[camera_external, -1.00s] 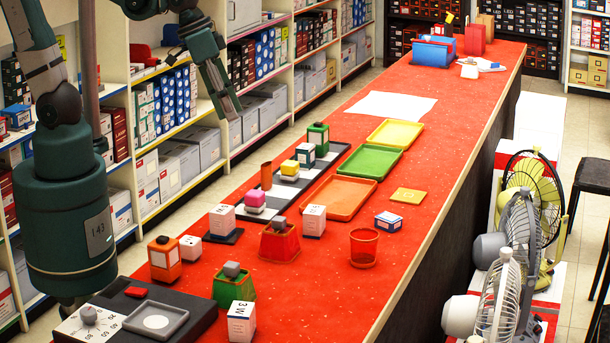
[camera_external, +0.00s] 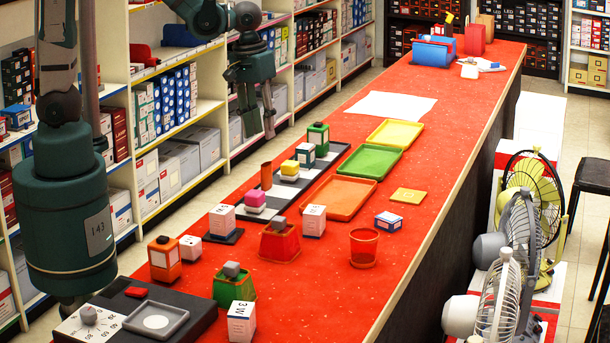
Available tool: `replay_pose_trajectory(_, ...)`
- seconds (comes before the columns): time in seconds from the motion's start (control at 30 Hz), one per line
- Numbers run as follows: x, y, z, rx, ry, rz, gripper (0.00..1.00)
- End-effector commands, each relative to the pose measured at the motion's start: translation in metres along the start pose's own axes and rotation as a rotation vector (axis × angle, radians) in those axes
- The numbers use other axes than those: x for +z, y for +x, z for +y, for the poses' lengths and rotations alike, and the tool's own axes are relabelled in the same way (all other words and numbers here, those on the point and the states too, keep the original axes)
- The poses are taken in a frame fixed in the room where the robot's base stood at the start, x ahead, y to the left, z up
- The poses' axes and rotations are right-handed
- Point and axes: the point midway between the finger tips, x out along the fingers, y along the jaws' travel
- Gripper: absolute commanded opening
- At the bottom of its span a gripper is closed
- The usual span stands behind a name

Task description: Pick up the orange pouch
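No thing here is plainly a pouch. A small upright orange container (camera_external: 164,259) with a pale front patch and a dark top stands at the near left of the red counter. An orange-red tapered bin (camera_external: 279,243) with a grey lump on top stands to its right; I cannot tell whether either is the orange pouch. My gripper (camera_external: 261,132) hangs with its fingers down, in front of the shelves and left of the counter in the picture. Its two fingers are apart with nothing between them. It touches none of the counter items.
The counter (camera_external: 330,290) holds an orange tray (camera_external: 340,197), a green tray (camera_external: 371,161), a yellow tray (camera_external: 396,133), a red cup (camera_external: 364,248), a green bin (camera_external: 233,290) and several small boxes. The counter's right front is clear. Fans (camera_external: 500,290) stand beside it on the right.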

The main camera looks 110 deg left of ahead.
Motion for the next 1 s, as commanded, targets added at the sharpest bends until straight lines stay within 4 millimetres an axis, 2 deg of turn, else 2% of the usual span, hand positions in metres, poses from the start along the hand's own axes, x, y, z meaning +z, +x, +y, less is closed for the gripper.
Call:
replay_pose_trajectory(0.2, -0.029, 0.029, -0.021, -0.043, -0.141, -0.038, 0.3)
replay_pose_trajectory(0.5, -0.051, 0.057, -0.042, -0.083, -0.268, -0.072, 0.3)
replay_pose_trajectory(1.0, -0.053, 0.061, -0.046, -0.089, -0.286, -0.077, 0.3)
